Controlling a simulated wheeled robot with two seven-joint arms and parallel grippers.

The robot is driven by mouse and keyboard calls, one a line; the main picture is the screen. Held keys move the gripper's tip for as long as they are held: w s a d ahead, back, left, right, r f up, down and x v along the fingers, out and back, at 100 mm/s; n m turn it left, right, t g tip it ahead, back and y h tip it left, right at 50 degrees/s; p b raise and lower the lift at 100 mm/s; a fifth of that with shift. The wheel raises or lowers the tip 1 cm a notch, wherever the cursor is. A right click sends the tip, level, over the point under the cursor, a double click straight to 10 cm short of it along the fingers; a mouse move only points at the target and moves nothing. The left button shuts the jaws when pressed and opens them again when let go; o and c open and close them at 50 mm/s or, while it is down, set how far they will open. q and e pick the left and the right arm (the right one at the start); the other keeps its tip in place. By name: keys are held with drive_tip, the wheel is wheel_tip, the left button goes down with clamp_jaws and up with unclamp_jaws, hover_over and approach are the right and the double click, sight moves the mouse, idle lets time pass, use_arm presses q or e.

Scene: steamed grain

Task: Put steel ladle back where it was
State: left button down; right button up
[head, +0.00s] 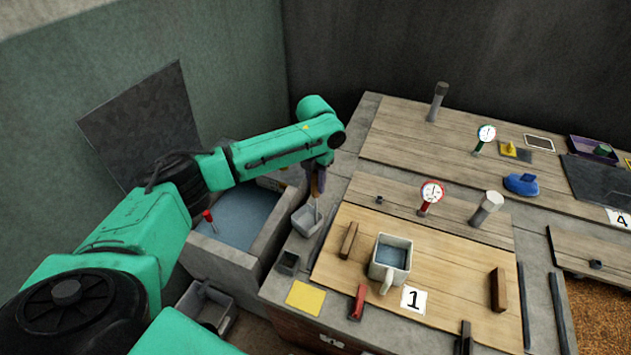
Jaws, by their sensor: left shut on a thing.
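My left gripper (318,187) points down near the left edge of the worktop, beside the sink. It is shut on the steel ladle (306,221), whose grey, box-like bowl hangs just below the fingers. The bowl is over the strip between the sink and the wooden board marked 1. I cannot tell whether it touches the surface. The fingers and wrist hide most of the handle. My right gripper is not in view.
A water-filled sink (285,229) with a red-handled tap lies left of the ladle. A grey mug (391,262) and wooden blocks stand on board 1 (450,285). Two dial gauges stand farther back.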

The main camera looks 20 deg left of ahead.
use_arm(q)
drive_tip(key=shift+f, duration=0.45)
drive_tip(key=shift+a, duration=0.1)
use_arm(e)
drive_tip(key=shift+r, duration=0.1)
use_arm(q)
drive_tip(key=shift+f, duration=0.1)
